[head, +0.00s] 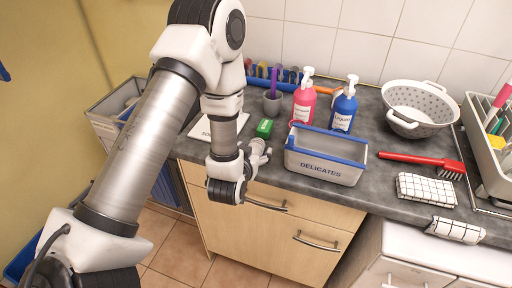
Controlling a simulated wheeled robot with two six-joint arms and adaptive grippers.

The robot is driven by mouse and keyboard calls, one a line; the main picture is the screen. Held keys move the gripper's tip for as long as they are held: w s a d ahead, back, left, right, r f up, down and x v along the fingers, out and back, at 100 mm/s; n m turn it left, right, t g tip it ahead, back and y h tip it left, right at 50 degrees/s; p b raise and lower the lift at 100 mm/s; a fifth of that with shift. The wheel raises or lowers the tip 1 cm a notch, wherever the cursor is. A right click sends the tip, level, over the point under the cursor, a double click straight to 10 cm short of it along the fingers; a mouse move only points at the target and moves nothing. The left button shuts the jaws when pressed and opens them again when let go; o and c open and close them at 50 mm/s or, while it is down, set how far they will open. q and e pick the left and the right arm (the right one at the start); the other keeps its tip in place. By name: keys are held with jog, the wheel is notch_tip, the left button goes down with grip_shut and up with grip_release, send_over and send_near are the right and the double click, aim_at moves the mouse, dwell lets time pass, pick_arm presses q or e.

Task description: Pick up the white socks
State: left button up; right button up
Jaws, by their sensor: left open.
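I cannot make out any white socks for certain in the head view. My left gripper (262,149) is open at the counter's front edge, just left of the grey-and-blue basket labelled DELICATES (322,170). Nothing shows held in it, though it is small and partly blends with the arm. The basket's near wall hides most of its inside. A bin (103,127) with pale contents stands at the left, partly behind my left arm; I cannot tell what the contents are. My right gripper is not in view.
A dish rack (490,115) stands far right.

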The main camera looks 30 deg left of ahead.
aim_at(256, 147)
pick_arm(q)
jog(key=x, duration=0.3)
jog(key=shift+w+a+f, duration=0.1)
jog(key=shift+w+f, duration=0.2)
jog(key=shift+s+r, duration=0.15)
jog(key=shift+s, duration=0.05)
jog(key=shift+c, duration=1.4)
jog(key=c, duration=1)
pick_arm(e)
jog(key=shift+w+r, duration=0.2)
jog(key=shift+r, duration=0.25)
pick_arm(q)
jog(key=shift+o, duration=0.2)
